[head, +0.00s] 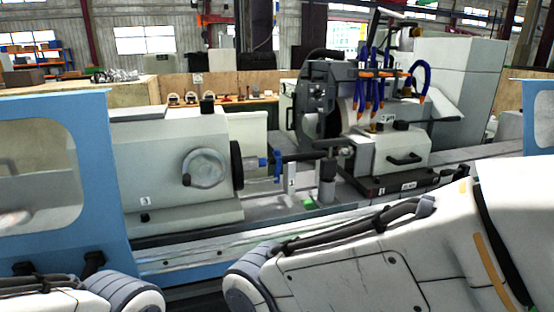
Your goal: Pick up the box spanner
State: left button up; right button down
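I cannot make out a box spanner for certain in the head view. Several small tools and parts (220,98) stand along a ledge behind the grinder, too small to tell apart. The cylindrical grinder has a workhead (178,170) with a handwheel at the left. A dark shaft (300,156) with a blue clamp (277,166) runs from it to the tailstock (390,150). Neither of my grippers shows; only white links of my arms are visible along the bottom edge.
A blue guard with a window (100,165) stands at the left. The grinder bed's front rail (200,258) crosses ahead of my arms. Orange-tipped blue coolant hoses (378,75) hang over the wheel head. A dark upright cylinder (327,182) stands below the shaft.

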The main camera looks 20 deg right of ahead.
aim_at(328, 169)
jog(key=u, duration=0.05)
jog(key=k, duration=0.5)
jog(key=z, duration=1.05)
jog(key=i, duration=1.4)
jog(key=u, duration=0.35)
